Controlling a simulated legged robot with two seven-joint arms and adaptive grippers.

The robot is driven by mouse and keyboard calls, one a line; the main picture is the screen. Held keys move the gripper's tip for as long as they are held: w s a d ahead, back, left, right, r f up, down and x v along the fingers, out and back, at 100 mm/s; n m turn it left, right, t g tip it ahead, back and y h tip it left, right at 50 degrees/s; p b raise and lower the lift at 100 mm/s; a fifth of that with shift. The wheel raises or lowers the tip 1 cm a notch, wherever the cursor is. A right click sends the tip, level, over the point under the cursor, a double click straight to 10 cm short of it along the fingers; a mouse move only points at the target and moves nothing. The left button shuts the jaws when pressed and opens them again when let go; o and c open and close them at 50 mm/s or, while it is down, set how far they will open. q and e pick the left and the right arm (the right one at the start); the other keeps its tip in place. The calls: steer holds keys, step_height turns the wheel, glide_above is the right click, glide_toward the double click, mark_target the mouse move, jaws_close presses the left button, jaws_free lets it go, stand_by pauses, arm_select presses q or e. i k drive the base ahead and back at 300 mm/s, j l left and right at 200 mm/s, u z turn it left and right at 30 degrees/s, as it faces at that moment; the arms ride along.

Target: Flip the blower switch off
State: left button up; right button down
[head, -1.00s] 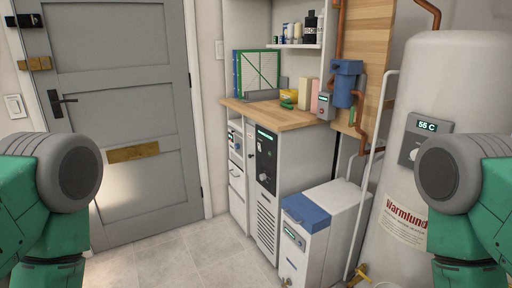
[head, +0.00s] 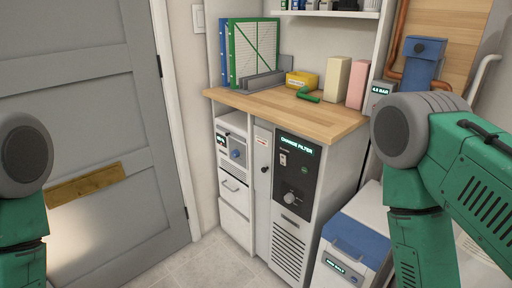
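A black control panel (head: 310,171) is on the front of the white cabinet under the wooden counter, near the middle of the head view. Its green display (head: 296,145) reads "CHANGE FILTER". A small pale switch (head: 283,159) sits at the panel's upper left; its on or off position is too small to tell. A round knob (head: 289,198) is lower on the panel. Only green and grey links of my arms show at the left and right edges. Neither gripper is in view, and nothing touches the panel.
The wooden counter (head: 330,122) overhangs the panel and holds filters, a yellow box (head: 300,79) and a green handle-like item (head: 308,95). A blue-topped white unit (head: 356,238) stands at lower right. A grey door (head: 75,100) is at left. Tiled floor (head: 185,262) lies between.

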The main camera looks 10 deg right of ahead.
mark_target(283, 158)
steer(key=i+j, duration=0.3)
steer(key=i+j+z, duration=0.1)
steer(key=i+j, duration=0.2)
steer(key=j, duration=0.15)
steer(key=i+j, duration=0.25)
steer(key=j, duration=0.15)
